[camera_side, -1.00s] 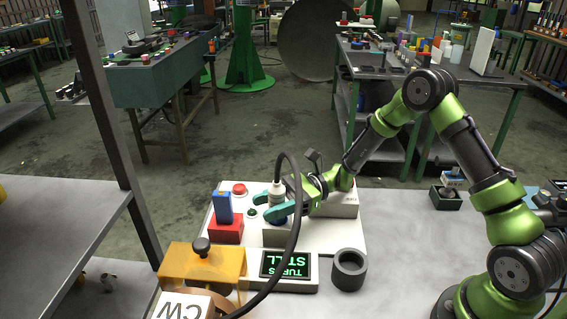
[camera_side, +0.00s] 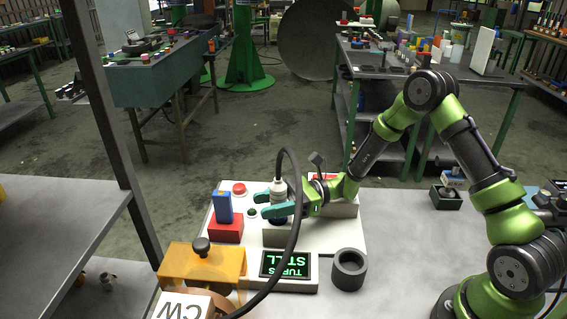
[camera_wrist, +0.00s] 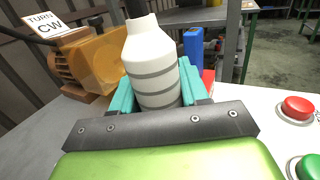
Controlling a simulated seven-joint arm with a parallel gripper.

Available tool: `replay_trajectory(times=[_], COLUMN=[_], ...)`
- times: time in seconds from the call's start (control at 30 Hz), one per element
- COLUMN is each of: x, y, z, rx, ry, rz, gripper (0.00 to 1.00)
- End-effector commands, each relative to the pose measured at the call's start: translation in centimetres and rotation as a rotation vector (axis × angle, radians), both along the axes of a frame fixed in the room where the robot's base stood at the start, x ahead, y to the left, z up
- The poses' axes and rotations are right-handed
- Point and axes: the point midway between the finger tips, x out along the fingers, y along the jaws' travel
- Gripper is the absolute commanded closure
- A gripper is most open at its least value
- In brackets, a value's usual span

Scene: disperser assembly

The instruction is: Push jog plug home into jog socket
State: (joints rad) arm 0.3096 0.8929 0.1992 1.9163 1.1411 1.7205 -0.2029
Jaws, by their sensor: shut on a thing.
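The jog plug (camera_side: 278,188) is a white, ribbed body with a thick black cable rising from its top. In the side view it stands roughly upright over the grey block on the white panel. My gripper (camera_side: 277,203) reaches in from the right with teal fingers shut around the plug's lower part. In the wrist view the plug (camera_wrist: 152,65) sits between the teal fingers (camera_wrist: 156,88), its grey bands visible. The jog socket is hidden under the plug and fingers, so I cannot tell how deep the plug sits.
A blue piece in a red block (camera_side: 226,228) stands left of the plug. A red button (camera_side: 239,188) and a green button (camera_side: 252,212) are close by.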

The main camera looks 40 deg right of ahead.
Motion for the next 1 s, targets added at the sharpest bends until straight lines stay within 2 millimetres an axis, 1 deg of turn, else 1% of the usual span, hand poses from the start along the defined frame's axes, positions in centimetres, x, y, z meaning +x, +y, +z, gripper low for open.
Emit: replay_trajectory(times=[0.03, 0.67, 1.0], x=[-0.9, -0.9, -0.9], y=[-1.6, -1.4, -0.5], z=[-2.6, -2.6, -2.6], rx=[-0.045, -0.044, -0.045], ry=[0.054, 0.056, 0.051], rz=[-0.028, -0.044, -0.014], gripper=[1.00, 1.00, 1.00])
